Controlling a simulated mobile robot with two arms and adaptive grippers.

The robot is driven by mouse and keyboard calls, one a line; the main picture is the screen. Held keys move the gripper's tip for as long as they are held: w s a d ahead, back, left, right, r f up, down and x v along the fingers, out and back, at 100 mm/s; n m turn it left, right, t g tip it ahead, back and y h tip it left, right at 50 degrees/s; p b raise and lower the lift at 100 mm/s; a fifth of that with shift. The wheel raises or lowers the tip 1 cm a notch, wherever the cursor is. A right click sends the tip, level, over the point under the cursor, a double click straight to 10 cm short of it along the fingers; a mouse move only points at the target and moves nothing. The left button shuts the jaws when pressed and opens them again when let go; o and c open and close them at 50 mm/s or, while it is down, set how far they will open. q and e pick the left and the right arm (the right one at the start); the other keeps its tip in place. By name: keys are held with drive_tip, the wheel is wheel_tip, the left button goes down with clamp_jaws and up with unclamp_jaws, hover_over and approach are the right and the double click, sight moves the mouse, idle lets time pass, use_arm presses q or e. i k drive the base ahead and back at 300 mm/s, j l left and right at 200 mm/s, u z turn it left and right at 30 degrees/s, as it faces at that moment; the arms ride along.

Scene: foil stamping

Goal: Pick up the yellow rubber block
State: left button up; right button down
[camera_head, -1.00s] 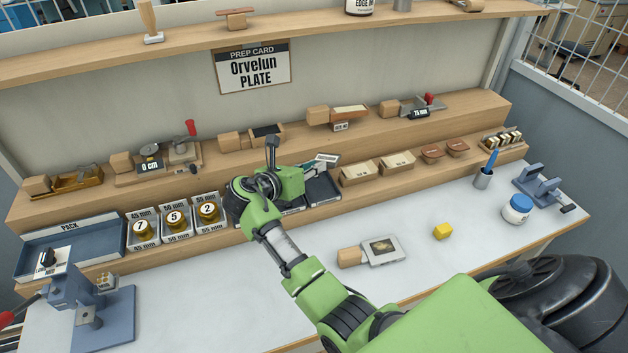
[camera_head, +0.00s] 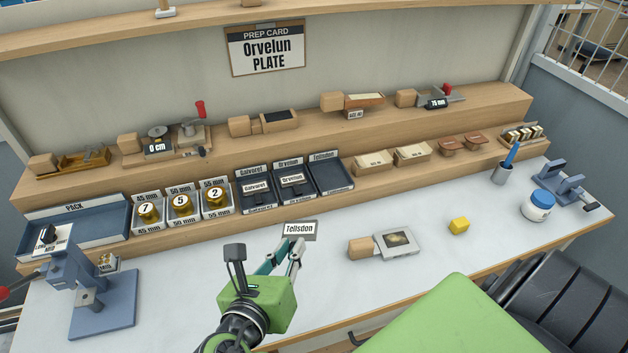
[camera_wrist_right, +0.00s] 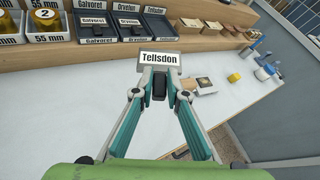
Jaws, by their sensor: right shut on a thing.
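The yellow rubber block (camera_head: 459,226) lies on the white bench top, right of a flat metal plate with a wooden handle. It also shows small in the right wrist view (camera_wrist_right: 234,78). My right gripper (camera_head: 290,246) is well to the left of the block, above the bench. It is shut on a small plate labelled Tellsdon (camera_head: 299,230), which also shows between the fingertips in the right wrist view (camera_wrist_right: 159,59). My left gripper is not in view.
The handled plate (camera_head: 398,242) lies between my gripper and the block. A blue-lidded jar (camera_head: 538,207) and a blue clamp stand (camera_head: 572,187) stand to the right. A blue press (camera_head: 95,290) stands at left. Labelled trays (camera_head: 330,178) line the shelf; the Tellsdon tray looks empty.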

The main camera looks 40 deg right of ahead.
sight(461, 225)
drive_tip(key=k+l+u, duration=0.15)
drive_tip(key=l+u, duration=0.2)
drive_tip(key=u, duration=0.15)
drive_tip(key=k+l+u, duration=0.15)
drive_tip(key=u, duration=0.3)
drive_tip(key=k+l+u, duration=0.25)
drive_tip(key=u, duration=0.25)
drive_tip(key=l, duration=0.1)
